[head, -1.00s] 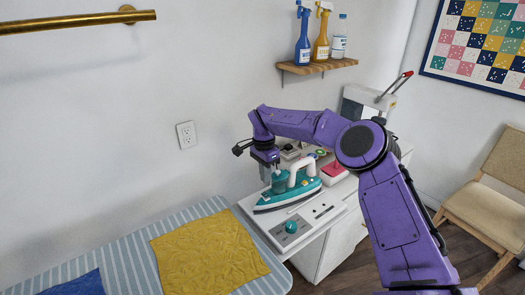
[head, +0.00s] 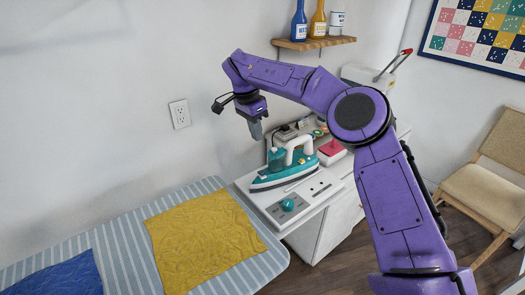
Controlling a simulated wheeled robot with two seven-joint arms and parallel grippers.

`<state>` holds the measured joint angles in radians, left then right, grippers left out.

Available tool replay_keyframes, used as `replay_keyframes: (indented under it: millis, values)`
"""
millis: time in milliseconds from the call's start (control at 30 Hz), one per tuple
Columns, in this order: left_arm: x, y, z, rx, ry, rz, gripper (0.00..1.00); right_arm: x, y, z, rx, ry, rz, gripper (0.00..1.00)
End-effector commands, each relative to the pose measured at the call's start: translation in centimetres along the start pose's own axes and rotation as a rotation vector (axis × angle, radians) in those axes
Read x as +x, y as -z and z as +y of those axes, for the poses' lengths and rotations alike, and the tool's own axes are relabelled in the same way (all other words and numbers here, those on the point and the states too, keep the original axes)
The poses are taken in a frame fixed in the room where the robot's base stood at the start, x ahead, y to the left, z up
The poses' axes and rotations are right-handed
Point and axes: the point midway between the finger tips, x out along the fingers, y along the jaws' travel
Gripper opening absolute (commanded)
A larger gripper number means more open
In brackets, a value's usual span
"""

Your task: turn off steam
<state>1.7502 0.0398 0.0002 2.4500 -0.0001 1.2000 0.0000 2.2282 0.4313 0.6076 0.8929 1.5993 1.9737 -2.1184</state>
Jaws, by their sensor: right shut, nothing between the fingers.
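The teal and white iron (head: 284,170) rests on the iron station (head: 312,192) on top of the white cabinet. A teal knob (head: 288,204) sits on the station's front panel, left of a small slider slot. My right gripper (head: 256,132) hangs above and to the left of the iron, pointing down. It is shut and empty, apart from the iron and the knob. The knob's setting is too small to read. My left gripper is not in view.
A striped ironing board (head: 120,240) with a yellow cloth (head: 203,240) and a blue cloth (head: 55,276) lies at the left front. A wooden shelf (head: 314,43) with bottles hangs above. A chair (head: 490,185) stands at right.

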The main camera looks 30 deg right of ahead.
Motion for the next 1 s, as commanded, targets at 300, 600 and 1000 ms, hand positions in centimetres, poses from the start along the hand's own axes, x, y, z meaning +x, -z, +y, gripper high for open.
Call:
replay_keyframes:
  millis: [300, 600, 1000]
  values:
    - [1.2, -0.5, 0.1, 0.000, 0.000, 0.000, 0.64, -0.4, -1.1, 0.2, 0.024, 0.019, 0.112, 0.00]
    - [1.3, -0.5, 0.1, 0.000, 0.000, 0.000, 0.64, 2.0, -0.9, 0.2, 0.021, 0.014, 0.109, 0.00]
    - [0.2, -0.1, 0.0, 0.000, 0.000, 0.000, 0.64, 10.2, -0.1, 0.1, 0.020, 0.014, 0.108, 0.00]
